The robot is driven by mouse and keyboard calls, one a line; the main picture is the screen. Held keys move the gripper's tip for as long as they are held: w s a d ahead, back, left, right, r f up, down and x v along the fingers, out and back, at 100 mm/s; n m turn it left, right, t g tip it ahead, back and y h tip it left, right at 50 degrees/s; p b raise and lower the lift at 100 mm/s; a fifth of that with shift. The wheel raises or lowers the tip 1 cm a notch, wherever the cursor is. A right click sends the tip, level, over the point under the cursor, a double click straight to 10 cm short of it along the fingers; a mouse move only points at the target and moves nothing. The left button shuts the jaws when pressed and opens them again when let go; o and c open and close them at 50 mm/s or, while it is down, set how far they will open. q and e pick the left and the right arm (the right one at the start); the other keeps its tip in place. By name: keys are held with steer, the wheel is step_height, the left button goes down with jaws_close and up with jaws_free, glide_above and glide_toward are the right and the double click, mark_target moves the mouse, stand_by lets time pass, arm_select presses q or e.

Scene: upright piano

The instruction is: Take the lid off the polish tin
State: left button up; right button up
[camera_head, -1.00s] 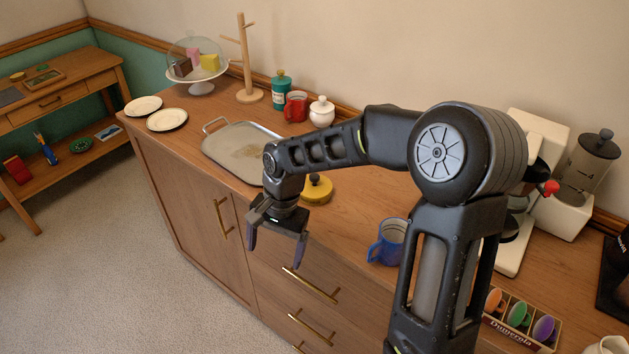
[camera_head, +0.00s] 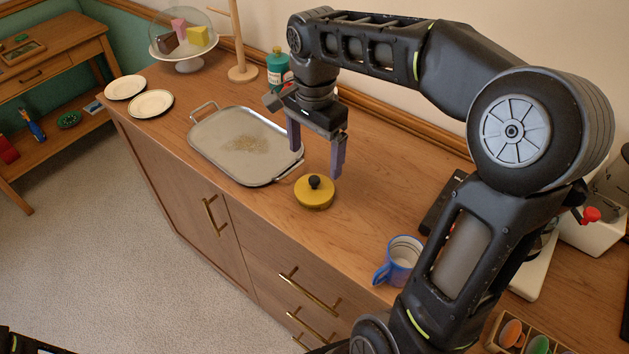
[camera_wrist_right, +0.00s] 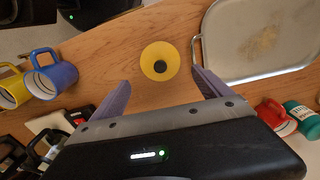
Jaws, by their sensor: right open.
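The polish tin (camera_head: 314,199) is a low, round yellow tin with a black knob on its lid, standing on the wooden cabinet top just right of the metal tray. It also shows from above in the right wrist view (camera_wrist_right: 160,50), where the lid fills its outline. The lid appears to sit on the tin. My right gripper (camera_head: 316,164) points down, open and empty, above and behind the tin, apart from it. In the right wrist view the tin lies between and beyond its two purple fingers. My left gripper is not in view.
The metal tray (camera_head: 222,150) lies close left of the tin. A blue mug (camera_head: 400,262) stands to the right near the front edge. A teal bottle (camera_head: 277,68) is at the back; a red mug (camera_wrist_right: 272,116) shows beside it in the wrist view. Bare wood lies right of the tin.

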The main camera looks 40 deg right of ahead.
mark_target(315, 180)
steer(key=shift+f, duration=1.35)
steer(key=shift+f+p, duration=0.6)
steer(key=shift+f, duration=2)
steer(key=shift+c, duration=0.2)
steer(key=c, duration=1.4)
jaws_close()
steer(key=shift+s+a+f, duration=0.1)
steer(key=shift+f, duration=0.05)
